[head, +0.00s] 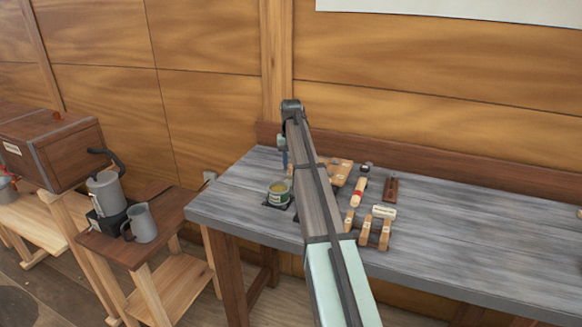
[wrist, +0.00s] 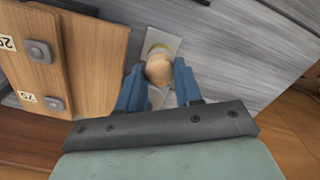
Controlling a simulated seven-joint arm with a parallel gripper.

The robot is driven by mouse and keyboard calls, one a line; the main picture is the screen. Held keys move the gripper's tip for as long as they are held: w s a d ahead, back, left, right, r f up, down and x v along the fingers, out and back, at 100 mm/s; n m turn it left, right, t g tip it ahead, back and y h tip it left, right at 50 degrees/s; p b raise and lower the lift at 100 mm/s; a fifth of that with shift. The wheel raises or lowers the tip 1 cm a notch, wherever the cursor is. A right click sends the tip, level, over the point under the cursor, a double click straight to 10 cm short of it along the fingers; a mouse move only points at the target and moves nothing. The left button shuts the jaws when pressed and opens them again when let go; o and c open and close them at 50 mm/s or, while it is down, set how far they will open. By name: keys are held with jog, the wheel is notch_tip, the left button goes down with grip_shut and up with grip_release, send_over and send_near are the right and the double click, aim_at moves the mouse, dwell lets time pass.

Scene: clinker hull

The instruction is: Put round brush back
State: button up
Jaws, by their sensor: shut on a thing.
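My gripper (wrist: 159,85) points down over the grey bench, its blue fingers on either side of a round wooden knob (wrist: 159,70), which looks like the top of the round brush. The fingers are shut on it. A pale yellow ring and a light square patch (wrist: 172,42) show below the knob; I cannot tell whether the brush touches the patch.
A wooden board (wrist: 85,50) with numbered tags and metal knobs lies close left in the wrist view. On the bench (head: 460,235) are a red-banded handle (head: 358,192), a wooden rack (head: 375,231) and a dark brown block (head: 391,190).

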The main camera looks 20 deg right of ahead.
jog(key=shift+f, duration=0.8)
jog(key=shift+f, duration=0.1)
jog(key=o, duration=1.1)
jog(key=shift+c, duration=0.2)
notch_tip(320, 180, up, 12)
